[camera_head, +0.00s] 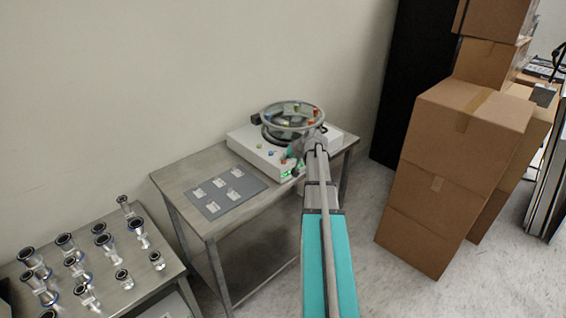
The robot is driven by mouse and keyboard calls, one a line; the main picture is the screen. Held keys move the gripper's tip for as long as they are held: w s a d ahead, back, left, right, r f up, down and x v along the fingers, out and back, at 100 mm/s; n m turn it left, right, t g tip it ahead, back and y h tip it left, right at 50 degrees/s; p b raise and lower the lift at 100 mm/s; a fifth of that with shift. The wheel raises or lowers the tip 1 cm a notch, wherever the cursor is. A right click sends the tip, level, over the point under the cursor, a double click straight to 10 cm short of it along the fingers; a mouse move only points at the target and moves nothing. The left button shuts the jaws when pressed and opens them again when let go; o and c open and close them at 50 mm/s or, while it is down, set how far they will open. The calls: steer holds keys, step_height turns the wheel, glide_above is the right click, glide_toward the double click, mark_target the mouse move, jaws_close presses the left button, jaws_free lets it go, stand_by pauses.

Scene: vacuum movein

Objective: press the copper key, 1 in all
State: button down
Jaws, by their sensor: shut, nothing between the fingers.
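A white box-shaped device (248,145) with a round, clear-walled chamber (292,117) on top stands on a metal table. Small coloured spots show on its top, and a green display (286,173) glows on its front edge. I cannot single out the copper key among these small marks. My arm reaches up from the bottom of the picture to the device's front right. My gripper (290,160) is shut and empty, close over the device's front top near the display. It is small here, partly hidden by my wrist, and I cannot tell whether it touches a key.
The metal table (183,172) also bears a grey mat (222,205) with several pale labelled pieces. Stacked cardboard boxes (461,135) stand at right. Clear floor lies between.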

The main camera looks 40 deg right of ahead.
stand_by(0.5)
steer(key=shift+r+p, duration=0.8)
steer(key=shift+p, duration=0.1)
steer(key=shift+r, duration=0.1)
step_height(320, 180, up, 5)
steer(key=p, duration=0.5)
steer(key=shift+a, duration=0.1)
stand_by(0.8)
